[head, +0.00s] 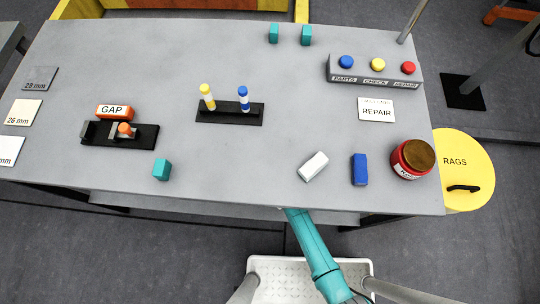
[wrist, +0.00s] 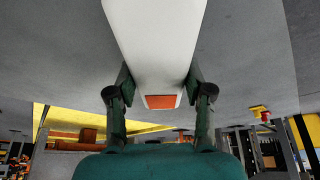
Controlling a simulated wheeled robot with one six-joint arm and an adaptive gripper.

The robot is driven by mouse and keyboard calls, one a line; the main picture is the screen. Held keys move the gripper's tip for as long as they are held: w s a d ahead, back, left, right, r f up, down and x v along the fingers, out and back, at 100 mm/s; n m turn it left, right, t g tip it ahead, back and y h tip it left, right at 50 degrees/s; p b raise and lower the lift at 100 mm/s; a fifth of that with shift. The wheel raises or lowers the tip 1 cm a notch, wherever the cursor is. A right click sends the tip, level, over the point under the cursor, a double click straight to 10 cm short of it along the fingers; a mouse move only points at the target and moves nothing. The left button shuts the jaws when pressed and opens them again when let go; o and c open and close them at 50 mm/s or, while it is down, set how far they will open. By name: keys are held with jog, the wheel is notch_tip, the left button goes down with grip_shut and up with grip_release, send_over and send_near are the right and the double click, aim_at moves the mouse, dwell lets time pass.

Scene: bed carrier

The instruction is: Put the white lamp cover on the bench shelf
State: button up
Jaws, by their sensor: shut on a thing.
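The white lamp cover (wrist: 155,45), a long pale piece with an orange patch on its near end, lies between the two fingers of my gripper (wrist: 160,86) in the wrist view. The gripper is shut on it, and its far end runs out of the picture. In the head view my teal arm reaches to the bench's front edge, and the gripper and cover are hidden beneath the top. The bench shelf (head: 220,212) shows as a narrow grey strip below the front edge. Whether the cover touches the shelf cannot be told.
The grey bench top (head: 245,165) carries a white block (head: 313,166), a blue block (head: 360,169), a red jar (head: 412,159) and a button box (head: 375,70). A yellow rags bin (head: 468,165) stands at the right. Dark bench legs show below the top.

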jog(key=shift+f, duration=2)
jog(key=shift+f, duration=0.15)
jog(key=o, duration=1.2)
jog(key=shift+c, duration=0.2)
jog(key=v, duration=1.2)
